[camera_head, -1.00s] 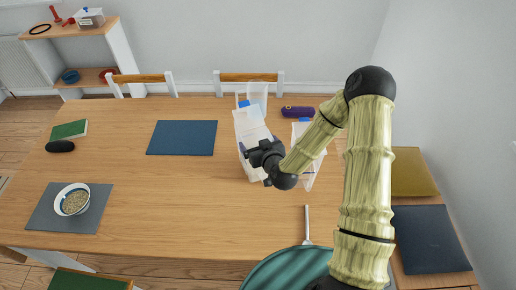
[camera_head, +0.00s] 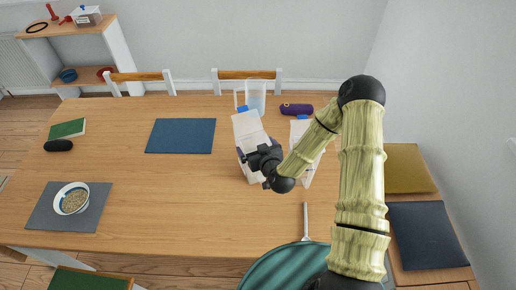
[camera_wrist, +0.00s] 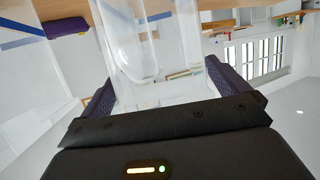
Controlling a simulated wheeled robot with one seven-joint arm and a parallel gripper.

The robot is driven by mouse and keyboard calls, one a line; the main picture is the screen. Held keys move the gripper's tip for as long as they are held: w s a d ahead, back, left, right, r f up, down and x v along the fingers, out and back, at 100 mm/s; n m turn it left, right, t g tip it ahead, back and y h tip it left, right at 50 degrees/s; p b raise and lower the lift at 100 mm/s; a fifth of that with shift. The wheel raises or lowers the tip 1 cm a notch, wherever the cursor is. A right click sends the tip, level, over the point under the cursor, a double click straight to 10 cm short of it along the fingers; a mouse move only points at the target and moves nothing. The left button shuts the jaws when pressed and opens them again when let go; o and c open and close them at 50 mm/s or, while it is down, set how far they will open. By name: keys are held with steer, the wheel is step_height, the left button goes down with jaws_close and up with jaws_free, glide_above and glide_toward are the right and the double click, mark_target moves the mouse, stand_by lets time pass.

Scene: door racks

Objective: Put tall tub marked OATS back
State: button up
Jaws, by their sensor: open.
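A tall, pale translucent tub (camera_head: 248,127) stands on the table right of the blue mat. I cannot read any OATS marking on either. My gripper (camera_head: 254,150) is open at the near side of the first tub. In the wrist view, the purple fingers of my gripper (camera_wrist: 165,95) are apart, with a clear container wall (camera_wrist: 135,50) between them. I cannot tell whether they touch it.
A clear pitcher (camera_head: 256,93) and a purple case (camera_head: 297,109) stand behind the tubs. A blue mat (camera_head: 181,136), a bowl on a grey mat (camera_head: 47,223) and a green book (camera_head: 67,129) lie left. A shelf (camera_head: 60,30) stands back left.

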steer(key=shift+r, duration=0.15)
steer(key=shift+s, duration=0.25)
steer(key=p+v, duration=0.6)
steer(key=v, duration=0.5)
steer(key=shift+r, duration=0.25)
steer(key=shift+s+d, duration=0.2)
steer(key=shift+s, duration=0.05)
steer(key=shift+w, duration=0.1)
